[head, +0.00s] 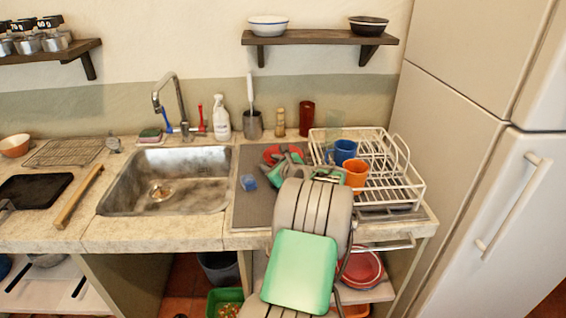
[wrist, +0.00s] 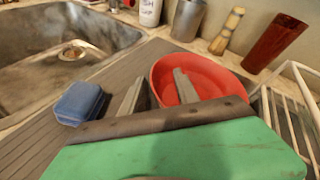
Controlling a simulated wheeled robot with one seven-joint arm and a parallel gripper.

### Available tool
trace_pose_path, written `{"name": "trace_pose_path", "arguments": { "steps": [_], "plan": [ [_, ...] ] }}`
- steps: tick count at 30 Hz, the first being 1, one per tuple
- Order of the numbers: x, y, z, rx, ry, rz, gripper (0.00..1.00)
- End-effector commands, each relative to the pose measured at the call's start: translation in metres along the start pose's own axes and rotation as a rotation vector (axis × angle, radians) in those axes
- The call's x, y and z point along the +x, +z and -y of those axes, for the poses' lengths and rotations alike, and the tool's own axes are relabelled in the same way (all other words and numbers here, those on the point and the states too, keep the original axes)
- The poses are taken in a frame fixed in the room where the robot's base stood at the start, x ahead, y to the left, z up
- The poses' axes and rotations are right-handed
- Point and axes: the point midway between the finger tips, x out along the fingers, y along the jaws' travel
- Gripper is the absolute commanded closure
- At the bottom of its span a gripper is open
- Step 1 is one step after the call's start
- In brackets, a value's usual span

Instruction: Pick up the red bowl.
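The red bowl (head: 269,153) sits on the grey drainboard mat right of the sink, partly hidden by my gripper (head: 281,157) in the head view. In the wrist view the red bowl (wrist: 222,76) is just ahead of my gripper (wrist: 160,83). My gripper is open, with its two fingers apart and nothing between them but possibly the bowl's near left rim. The right finger overlaps the bowl's inside; the left finger is outside its left edge. I cannot tell whether either finger touches the bowl.
A blue sponge-like block (wrist: 80,102) lies left of the fingers. The white dish rack (head: 400,185) with a blue mug (head: 345,151) and an orange mug (head: 355,173) is close on the right. A metal utensil cup (head: 253,125) and a dark red cup (head: 306,118) stand behind.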

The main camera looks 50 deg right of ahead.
Motion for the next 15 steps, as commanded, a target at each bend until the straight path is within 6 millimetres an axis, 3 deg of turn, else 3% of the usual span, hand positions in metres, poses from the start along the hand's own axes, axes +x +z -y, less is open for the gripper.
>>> {"name": "trace_pose_path", "arguments": {
  "steps": [6, 15],
  "plan": [
    [0.0009, -0.0001, 0.0002, 0.0, 0.0, 0.0, 0.64],
    [0.0007, -0.0004, -0.0004, 0.0, 0.001, -0.001, 0.89]
  ]
}}
